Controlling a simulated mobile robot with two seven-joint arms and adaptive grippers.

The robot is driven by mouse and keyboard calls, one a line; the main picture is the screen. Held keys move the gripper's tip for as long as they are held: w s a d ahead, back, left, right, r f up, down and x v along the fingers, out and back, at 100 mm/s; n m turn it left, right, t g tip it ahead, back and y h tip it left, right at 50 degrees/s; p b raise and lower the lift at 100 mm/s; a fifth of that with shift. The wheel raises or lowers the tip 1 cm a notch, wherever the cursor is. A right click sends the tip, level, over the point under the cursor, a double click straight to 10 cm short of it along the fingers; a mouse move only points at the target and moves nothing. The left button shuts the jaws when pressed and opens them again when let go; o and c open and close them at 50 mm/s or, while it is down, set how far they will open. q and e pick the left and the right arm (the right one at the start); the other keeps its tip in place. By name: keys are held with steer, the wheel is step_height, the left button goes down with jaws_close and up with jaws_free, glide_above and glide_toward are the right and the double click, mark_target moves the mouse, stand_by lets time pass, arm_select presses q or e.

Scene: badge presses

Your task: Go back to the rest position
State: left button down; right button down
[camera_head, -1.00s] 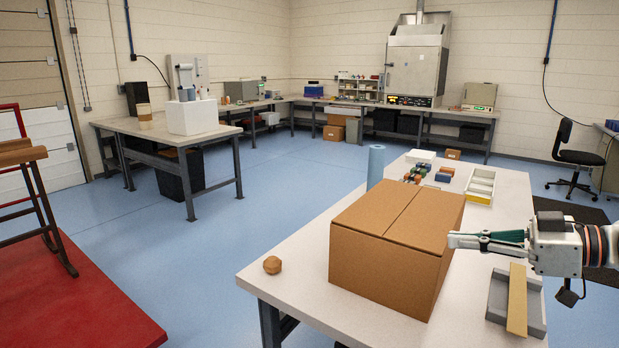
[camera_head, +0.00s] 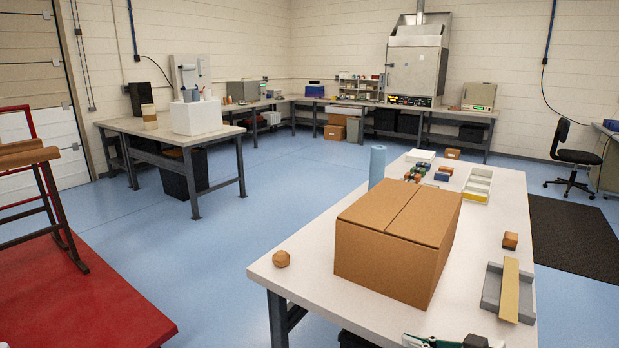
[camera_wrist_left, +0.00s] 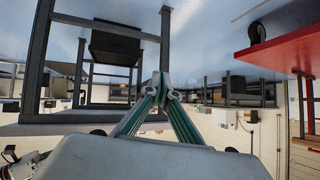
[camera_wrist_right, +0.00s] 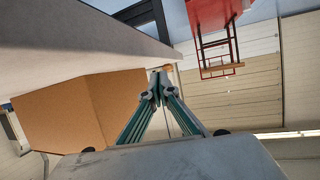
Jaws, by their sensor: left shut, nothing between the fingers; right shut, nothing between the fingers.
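My right gripper (camera_head: 410,341) shows only in part at the bottom edge of the head view, in front of the table's near side. In the right wrist view its green fingers (camera_wrist_right: 157,80) meet at the tips, shut and empty. My left gripper (camera_wrist_left: 164,80) shows in the left wrist view, also shut with nothing between its fingers. It is apart from any object there. The large closed cardboard box (camera_head: 400,235) stands on the white table (camera_head: 300,290), and it also shows left of the right fingers (camera_wrist_right: 70,110).
A wooden polyhedron (camera_head: 281,259) lies near the table's left edge. A grey tray with a wooden strip (camera_head: 509,290) and an orange-brown block (camera_head: 510,240) are right of the box. A red platform (camera_head: 90,300) stands at left. Blue floor (camera_head: 230,250) is clear between.

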steer(key=s+a+f+m+h+p, duration=0.2)
steer(key=s+f+m+h, duration=0.2)
steer(key=s+f, duration=1.7)
steer(key=s+h, duration=0.2)
steer(key=s, duration=0.1)
steer(key=shift+a+f+h+p, duration=0.15)
steer(key=shift+a+h+p, duration=0.05)
steer(key=shift+h+p, duration=0.2)
